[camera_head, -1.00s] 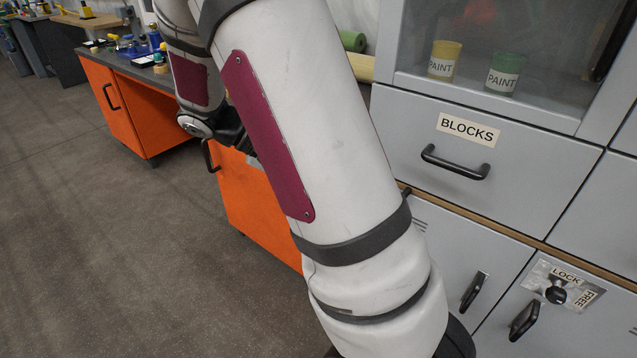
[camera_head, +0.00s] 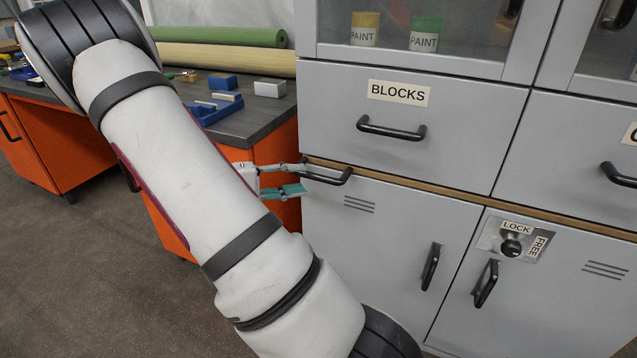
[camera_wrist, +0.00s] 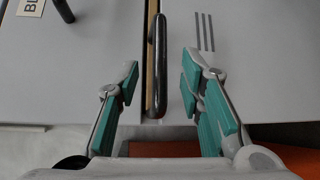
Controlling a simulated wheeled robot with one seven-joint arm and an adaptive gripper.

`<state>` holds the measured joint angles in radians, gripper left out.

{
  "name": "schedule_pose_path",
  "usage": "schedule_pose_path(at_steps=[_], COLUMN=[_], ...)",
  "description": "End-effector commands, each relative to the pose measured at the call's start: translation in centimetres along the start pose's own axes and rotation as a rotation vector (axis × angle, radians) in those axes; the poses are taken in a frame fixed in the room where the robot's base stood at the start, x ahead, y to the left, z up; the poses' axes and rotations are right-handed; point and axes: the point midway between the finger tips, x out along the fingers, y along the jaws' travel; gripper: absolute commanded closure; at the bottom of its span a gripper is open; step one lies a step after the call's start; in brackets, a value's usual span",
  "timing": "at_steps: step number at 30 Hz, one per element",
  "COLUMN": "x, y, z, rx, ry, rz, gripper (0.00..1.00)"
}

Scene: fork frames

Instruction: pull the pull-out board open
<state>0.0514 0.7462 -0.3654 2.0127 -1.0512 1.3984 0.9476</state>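The pull-out board (camera_head: 450,203) shows as a thin wooden edge between the grey BLOCKS drawer and the lower cabinet doors, flush with the front. Its black bar handle (camera_head: 335,180) is at the board's left end. In the wrist view, the wooden edge (camera_wrist: 150,70) and handle (camera_wrist: 158,60) run upright down the middle. My gripper (camera_head: 303,178) is open at the handle, with one teal-padded finger above it and one below. In the wrist view my gripper (camera_wrist: 158,90) has the handle's near end between its fingers, with a gap on both sides.
The BLOCKS drawer handle (camera_head: 391,130) is above the board. Lower door handles (camera_head: 431,267) and a lock plate (camera_head: 515,239) are below. An orange workbench (camera_head: 275,155) with a blue tray (camera_head: 212,108) stands close on the left. Open floor lies at the lower left.

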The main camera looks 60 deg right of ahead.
Motion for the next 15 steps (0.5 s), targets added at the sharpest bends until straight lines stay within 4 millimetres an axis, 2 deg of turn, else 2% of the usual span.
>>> schedule_pose_path(at_steps=[1,6,10,15], x=[1.1,3.9,5.4,6.2], y=[-0.2,-0.2,-0.1,0.0], z=[0.1,0.1,0.0,0.0], rx=[0.001,-0.001,0.000,0.000], ry=[-0.004,-0.003,-0.002,0.000], rz=[-0.001,-0.002,-0.002,-0.001], gripper=[0.65,0.65,0.65,0.65])
